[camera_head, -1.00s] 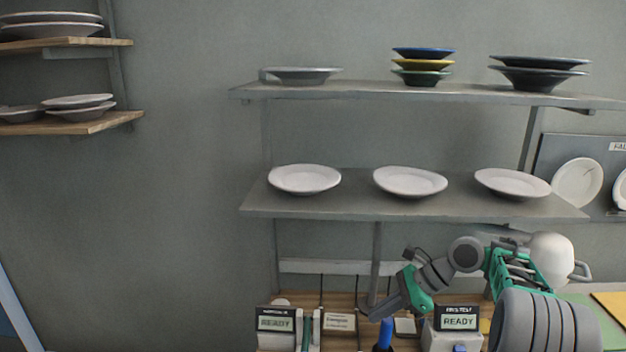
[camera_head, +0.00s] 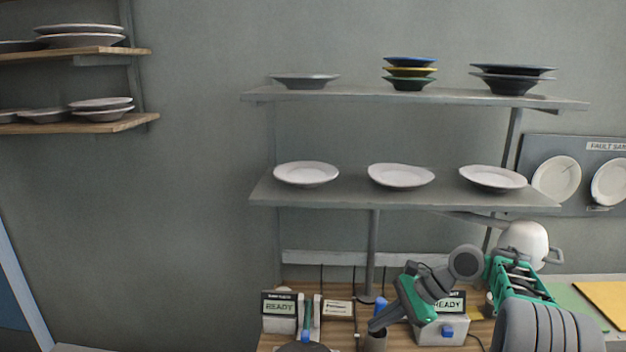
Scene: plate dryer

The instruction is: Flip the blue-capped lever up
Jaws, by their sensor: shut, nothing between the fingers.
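A narrow blue-green bar (camera_head: 308,308) stands between pale posts beside the left READY unit (camera_head: 279,308). I cannot tell for sure which of these is the blue-capped lever, or its exact position. My gripper (camera_head: 375,327) is shut and empty.
A dark round thing (camera_head: 302,347) lies at the bottom edge. A shelf (camera_head: 400,193) with white plates hangs above the bench.

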